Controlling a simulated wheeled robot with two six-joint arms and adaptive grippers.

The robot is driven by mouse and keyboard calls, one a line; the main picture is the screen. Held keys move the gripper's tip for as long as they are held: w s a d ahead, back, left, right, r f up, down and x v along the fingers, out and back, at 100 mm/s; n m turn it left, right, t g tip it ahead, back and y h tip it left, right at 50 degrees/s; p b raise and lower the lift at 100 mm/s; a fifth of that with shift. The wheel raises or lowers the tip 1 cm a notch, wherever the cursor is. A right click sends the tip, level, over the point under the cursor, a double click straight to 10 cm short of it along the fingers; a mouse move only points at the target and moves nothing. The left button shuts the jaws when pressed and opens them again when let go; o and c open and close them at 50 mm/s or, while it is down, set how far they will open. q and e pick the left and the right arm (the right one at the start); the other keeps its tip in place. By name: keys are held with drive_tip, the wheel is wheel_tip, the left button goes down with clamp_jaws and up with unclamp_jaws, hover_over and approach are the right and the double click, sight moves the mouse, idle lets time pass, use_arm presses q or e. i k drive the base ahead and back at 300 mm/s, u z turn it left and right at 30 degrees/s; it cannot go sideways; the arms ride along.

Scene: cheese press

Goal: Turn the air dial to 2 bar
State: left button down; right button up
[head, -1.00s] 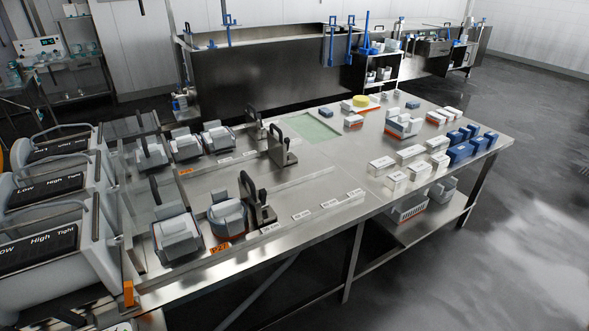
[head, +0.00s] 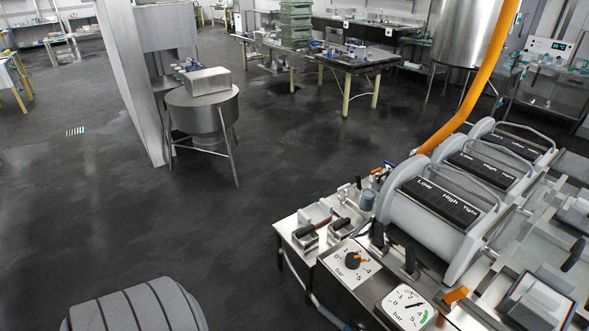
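The air dial (head: 352,260) is a black knob with an orange mark on a white plate marked in bar, in the lower right of the head view. The orange mark is at the knob's right side; the small numbers are too blurred to read its setting surely. A round white pressure gauge (head: 406,309) marked in bar sits just right of and below the dial. It has a dark needle and a green band at its lower right. Neither of my grippers is in view.
Grey press cylinders (head: 437,208) marked Low, High and Tight stand behind the dial. Black-handled levers (head: 322,229) are to its left. An orange hose (head: 477,85) rises behind. A steel vat (head: 203,108) stands at upper left.

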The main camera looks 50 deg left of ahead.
sight(352, 261)
drive_tip(key=u, duration=0.75)
drive_tip(key=k, duration=0.25)
drive_tip(key=u, duration=0.35)
drive_tip(key=i, duration=0.9)
drive_tip(key=z, duration=0.55)
